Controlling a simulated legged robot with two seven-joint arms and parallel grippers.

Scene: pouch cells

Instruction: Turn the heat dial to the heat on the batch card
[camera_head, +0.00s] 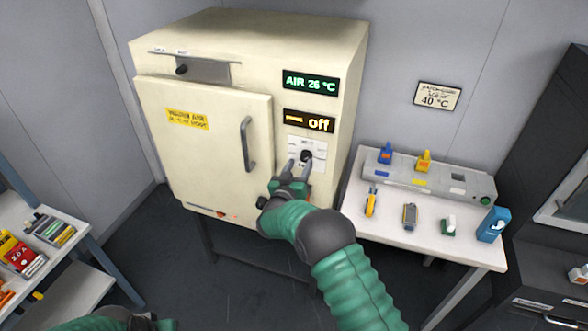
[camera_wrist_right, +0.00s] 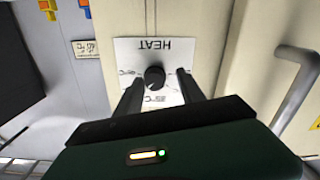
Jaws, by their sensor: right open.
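The heat dial (camera_head: 306,156) is a black knob on a white plate on the front of the cream oven (camera_head: 345,60). In the right wrist view the dial (camera_wrist_right: 155,77) sits on a plate lettered HEAT, seen upside down. My right gripper (camera_head: 298,165) is open, its fingers just below the dial, one to each side. In the wrist view the open fingers (camera_wrist_right: 160,92) point at the dial; contact cannot be told. The batch card (camera_head: 437,96) on the wall reads 40 °C. The oven displays read AIR 26 °C (camera_head: 310,83) and off (camera_head: 309,121). My left gripper (camera_head: 150,322) shows only partly at the bottom edge.
The oven door handle (camera_head: 248,144) stands out left of the dial. A white table (camera_head: 385,228) at the right holds a grey rack (camera_head: 400,180), several small tools and a blue box (camera_head: 493,225). A shelf with boxes (camera_head: 85,225) stands at the left.

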